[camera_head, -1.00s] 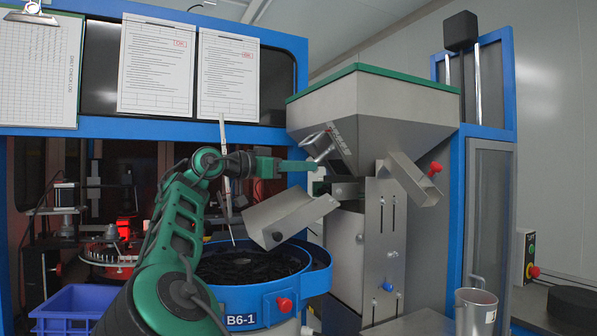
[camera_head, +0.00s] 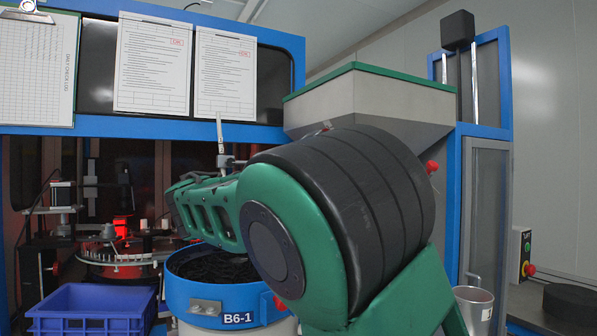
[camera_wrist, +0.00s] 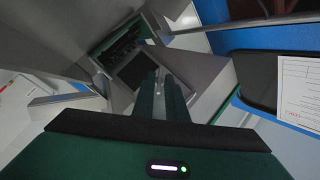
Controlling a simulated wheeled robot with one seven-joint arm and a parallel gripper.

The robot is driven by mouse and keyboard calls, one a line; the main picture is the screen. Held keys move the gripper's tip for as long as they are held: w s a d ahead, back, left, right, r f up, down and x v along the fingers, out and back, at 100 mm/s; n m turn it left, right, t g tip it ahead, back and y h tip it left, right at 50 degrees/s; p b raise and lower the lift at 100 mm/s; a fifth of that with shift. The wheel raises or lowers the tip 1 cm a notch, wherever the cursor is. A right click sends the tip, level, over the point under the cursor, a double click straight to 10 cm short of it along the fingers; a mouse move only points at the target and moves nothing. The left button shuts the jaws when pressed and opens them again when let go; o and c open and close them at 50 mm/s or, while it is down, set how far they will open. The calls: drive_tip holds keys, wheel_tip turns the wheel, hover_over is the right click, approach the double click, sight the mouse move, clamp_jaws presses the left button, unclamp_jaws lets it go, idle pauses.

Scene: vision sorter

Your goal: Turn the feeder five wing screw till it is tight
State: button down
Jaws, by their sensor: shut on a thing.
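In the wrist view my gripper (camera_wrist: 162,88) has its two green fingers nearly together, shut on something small. A tiny pale spot shows between the fingers, but the shape of the wing screw cannot be made out. The fingertips are close to the feeder's grey metal parts and a dark opening with a green frame (camera_wrist: 112,42). In the head view the feeder's steel hopper (camera_head: 370,106) with its green rim shows above my arm. My large green and black arm hides the feeder's front, the screw and my gripper there.
A blue bowl marked B6-1 (camera_head: 228,303) stands below my arm. A blue crate (camera_head: 95,310) is at lower left. A metal cup (camera_head: 472,308) and a button box (camera_head: 523,255) are at right. Papers (camera_head: 153,65) hang on the blue frame above.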

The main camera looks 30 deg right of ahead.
drive_tip(key=shift+w+t, duration=0.1)
drive_tip(key=shift+t, duration=0.5)
drive_tip(key=c, duration=2)
unclamp_jaws()
drive_tip(key=shift+w+d, duration=0.1)
drive_tip(key=shift+f, duration=0.1)
drive_tip(key=shift+v, duration=5.35)
